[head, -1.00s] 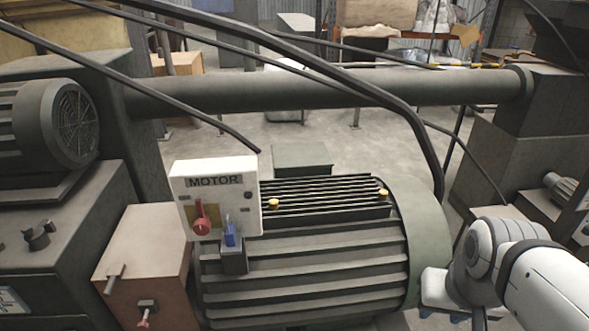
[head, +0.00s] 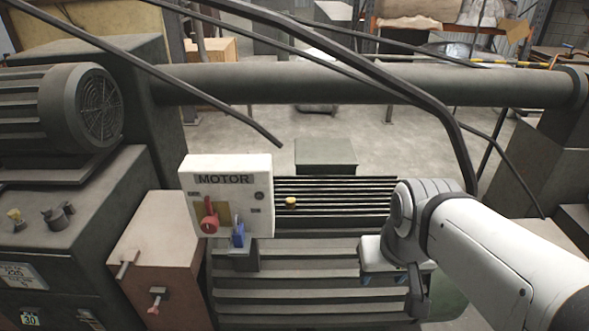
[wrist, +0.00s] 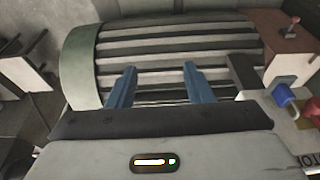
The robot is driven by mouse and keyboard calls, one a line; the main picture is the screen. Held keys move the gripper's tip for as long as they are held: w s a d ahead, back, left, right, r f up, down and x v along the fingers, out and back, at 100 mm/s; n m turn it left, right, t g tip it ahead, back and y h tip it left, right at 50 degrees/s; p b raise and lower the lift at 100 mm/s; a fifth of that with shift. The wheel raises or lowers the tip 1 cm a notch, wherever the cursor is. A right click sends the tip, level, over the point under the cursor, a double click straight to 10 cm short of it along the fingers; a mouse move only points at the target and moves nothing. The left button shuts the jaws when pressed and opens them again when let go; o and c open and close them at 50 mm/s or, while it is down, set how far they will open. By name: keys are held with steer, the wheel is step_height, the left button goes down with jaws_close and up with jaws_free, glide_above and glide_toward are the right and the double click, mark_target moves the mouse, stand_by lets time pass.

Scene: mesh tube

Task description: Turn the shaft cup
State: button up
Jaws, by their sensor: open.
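I cannot tell for sure which part is the shaft cup. A small yellow cap (head: 291,202) sits on top of the green finned motor (head: 290,298), right of the white MOTOR box (head: 262,178). The box has a red handle (head: 209,217) and a blue piece (head: 238,235) below. My gripper (wrist: 157,72) is open and empty, its two blue fingers apart over the motor's fins in the wrist view. The blue piece also shows there (wrist: 282,96), right of the fingers. In the head view, my wrist covers the motor's right part.
A brown box (head: 160,262) with small levers stands left of the motor. A thick horizontal pipe (head: 330,84) runs behind it. Black cables (head: 425,95) cross above the motor. A ribbed motor with a round grille (head: 97,106) is at the far left.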

steer(key=shift+o, duration=0.4)
steer(key=w+n, duration=0.1)
steer(key=w+a+r, duration=0.1)
steer(key=w+a+r+n, duration=0.1)
steer(key=shift+w+a+n, duration=0.15)
steer(key=shift+w+n, duration=0.15)
steer(key=shift+w, duration=0.05)
steer(key=n+g+p, duration=0.2)
steer(key=n+g, duration=0.1)
steer(key=n, duration=2.7)
glide_above(291, 200)
step_height(291, 200, down, 13)
steer(key=shift+r, duration=0.1)
steer(key=shift+w+a+f, duration=0.1)
steer(key=shift+f, duration=0.3)
step_height(291, 200, down, 8)
steer(key=shift+r+p, duration=0.25)
steer(key=shift+p, duration=0.5)
steer(key=shift+c, duration=0.4)
